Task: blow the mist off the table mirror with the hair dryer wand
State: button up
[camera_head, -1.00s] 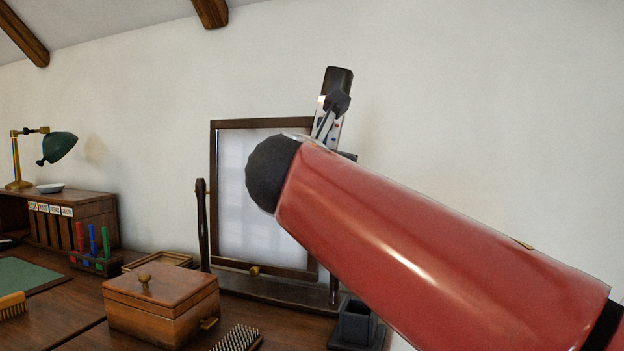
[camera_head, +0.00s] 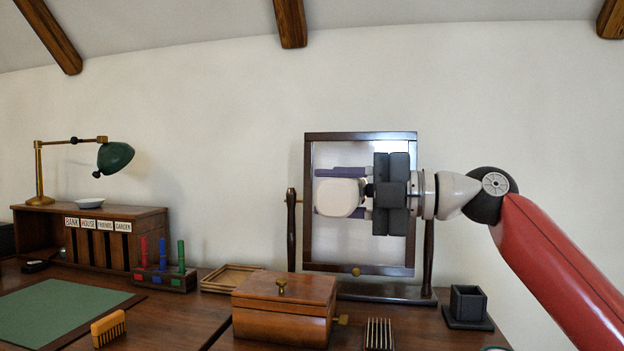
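The table mirror (camera_head: 411,252) stands upright in its dark wooden frame at the back of the table, between two posts. Its glass is pale grey, a little whiter near the top; how much mist is on it I cannot tell. My gripper (camera_head: 338,193) reaches in from the right in front of the glass. Its two purple fingers lie above and below a white rounded thing, which looks like the hair dryer wand (camera_head: 336,198). The wand's nozzle and the way it points cannot be made out. My gripper and the wand hide the middle of the glass.
A dark square holder (camera_head: 468,304) is right of the mirror. A shallow tray (camera_head: 230,279), a rack of coloured sticks (camera_head: 166,280) and a green lamp (camera_head: 115,157) are left.

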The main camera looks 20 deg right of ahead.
aim_at(367, 193)
jog(key=shift+g, duration=0.3)
jog(key=w+p, duration=0.1)
jog(key=w+d+p, duration=0.1)
jog(key=w, duration=0.1)
jog(key=w+d+p, duration=0.1)
jog(key=shift+w+d+f, duration=0.2)
jog(key=shift+w+f, duration=0.05)
jog(key=shift+f, duration=0.05)
jog(key=shift+d, duration=0.1)
jog(key=shift+v, duration=2.35)
jog(key=shift+b+x, duration=0.75)
jog(key=shift+x, duration=4.2)
jog(key=s+d+f+b, duration=0.3)
jog(key=d+f+b, duration=0.1)
jog(key=f+b, duration=0.1)
jog(key=shift+f, duration=0.45)
jog(key=shift+d, duration=0.15)
